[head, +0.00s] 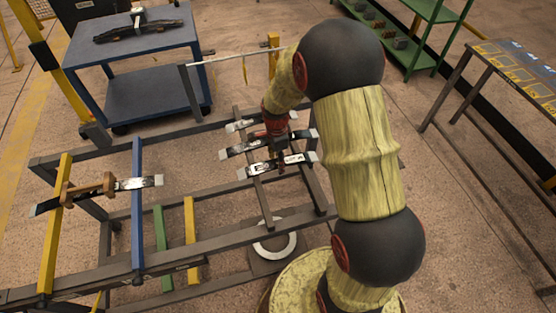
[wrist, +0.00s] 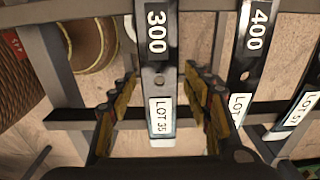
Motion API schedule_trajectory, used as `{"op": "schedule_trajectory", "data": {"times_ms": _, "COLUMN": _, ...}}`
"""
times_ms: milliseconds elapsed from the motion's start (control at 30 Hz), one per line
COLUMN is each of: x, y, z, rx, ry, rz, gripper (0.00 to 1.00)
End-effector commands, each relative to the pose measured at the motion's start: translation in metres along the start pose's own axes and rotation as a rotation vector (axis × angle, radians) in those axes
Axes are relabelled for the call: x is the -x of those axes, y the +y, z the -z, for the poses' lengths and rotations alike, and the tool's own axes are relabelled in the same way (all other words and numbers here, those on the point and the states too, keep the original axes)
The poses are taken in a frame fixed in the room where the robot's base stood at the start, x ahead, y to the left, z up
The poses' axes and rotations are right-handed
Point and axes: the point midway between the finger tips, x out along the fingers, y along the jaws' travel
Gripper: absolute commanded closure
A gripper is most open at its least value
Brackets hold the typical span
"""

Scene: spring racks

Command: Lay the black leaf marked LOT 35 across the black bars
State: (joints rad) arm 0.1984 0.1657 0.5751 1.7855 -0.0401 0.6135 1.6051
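The black leaf marked 300 and LOT 35 (wrist: 160,82) lies flat in the middle of the wrist view, with a bare silver end. It appears to be the nearest of the leaves on the rack in the head view (head: 262,168). My gripper (wrist: 157,90) is open, with one finger on each side of the leaf and gaps between. In the head view my gripper (head: 279,157) points down at this leaf and partly hides it. The leaf rests across dark bars (head: 262,197) of the rack. I cannot tell which dark bars the task calls black.
A leaf marked 400 (wrist: 247,62) and one marked LOT 51 (wrist: 297,117) lie alongside. Another leaf (head: 141,183) with a brown block lies across a yellow bar (head: 51,230) and a blue bar (head: 137,215). A blue cart (head: 133,45) stands behind, a table (head: 520,70) right.

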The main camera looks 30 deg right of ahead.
Motion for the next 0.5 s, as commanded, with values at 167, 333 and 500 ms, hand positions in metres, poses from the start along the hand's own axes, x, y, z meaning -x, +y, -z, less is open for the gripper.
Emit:
{"op": "schedule_trajectory", "data": {"times_ms": 167, "x": -0.0004, "y": 0.0004, "z": 0.0000, "rx": 0.000, "ry": 0.000, "rz": -0.001, "gripper": 0.43}}
{"op": "schedule_trajectory", "data": {"times_ms": 333, "x": -0.0017, "y": 0.0017, "z": 0.0000, "rx": 0.000, "ry": 0.000, "rz": -0.004, "gripper": 0.43}}
{"op": "schedule_trajectory", "data": {"times_ms": 500, "x": 0.0069, "y": 0.0003, "z": 0.0000, "rx": 0.000, "ry": 0.000, "rz": -0.001, "gripper": 0.43}}
